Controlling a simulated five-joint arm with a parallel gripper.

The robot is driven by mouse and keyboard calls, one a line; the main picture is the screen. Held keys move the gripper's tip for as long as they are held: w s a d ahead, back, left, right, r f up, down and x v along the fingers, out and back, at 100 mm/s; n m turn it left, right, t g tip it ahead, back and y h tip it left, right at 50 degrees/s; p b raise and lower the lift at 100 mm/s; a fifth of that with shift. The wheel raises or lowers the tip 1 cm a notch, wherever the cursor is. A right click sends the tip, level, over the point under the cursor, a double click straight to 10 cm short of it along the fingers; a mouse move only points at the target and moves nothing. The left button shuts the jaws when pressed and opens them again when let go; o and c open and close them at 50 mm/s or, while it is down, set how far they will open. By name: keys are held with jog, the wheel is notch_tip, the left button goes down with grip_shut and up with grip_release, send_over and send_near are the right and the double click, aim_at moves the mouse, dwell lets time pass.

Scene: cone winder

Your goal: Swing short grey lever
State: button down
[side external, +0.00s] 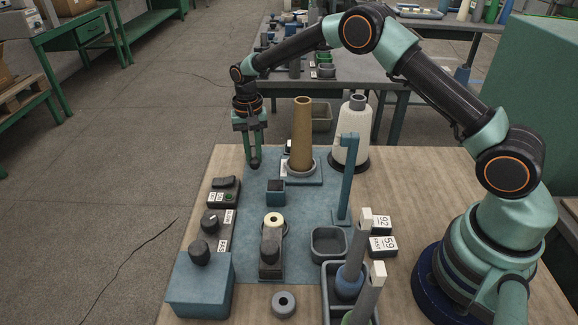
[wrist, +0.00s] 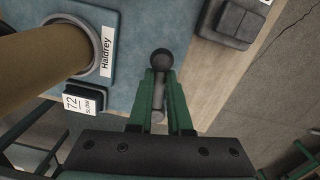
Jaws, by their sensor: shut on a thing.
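The short grey lever (wrist: 159,92) shows in the wrist view as a thin rod with a dark round knob (wrist: 161,58) at its end. My gripper (wrist: 161,76) is shut on it, one green finger on each side of the rod, with the knob past the fingertips. In the side external view my gripper (side external: 253,160) points down at the back left edge of the blue plate (side external: 255,255). There the fingers hide most of the lever, and its mount cannot be made out.
A brown tube (side external: 302,135) stands in a ring right of my gripper, with a white yarn cone (side external: 352,135) behind a blue post (side external: 346,180). A dark rocker switch (side external: 224,183) sits front left. A card reading 72 SLOW (wrist: 82,102) is near the tube. Bare floor lies left.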

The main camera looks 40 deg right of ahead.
jog(key=shift+s+a+f, duration=0.15)
jog(key=shift+s+a, duration=0.1)
jog(key=shift+a, duration=0.05)
jog(key=m, duration=0.1)
jog(key=w+a+m, duration=0.1)
jog(key=m, duration=0.2)
jog(key=shift+w+a+f+m, duration=0.1)
jog(key=shift+w+a+m, duration=0.15)
jog(key=shift+w+m, duration=0.1)
jog(key=w+m, duration=0.1)
jog(key=m, duration=0.2)
jog(key=shift+w+a, duration=0.35)
jog(key=shift+w, duration=0.05)
jog(key=shift+w+m, duration=0.35)
jog(key=shift+m, duration=0.45)
jog(key=shift+w+m, duration=0.35)
jog(key=shift+m, duration=0.4)
jog(key=shift+w, duration=0.1)
jog(key=c, duration=0.8)
grip_release()
jog(key=shift+c, duration=0.2)
jog(key=shift+r, duration=0.2)
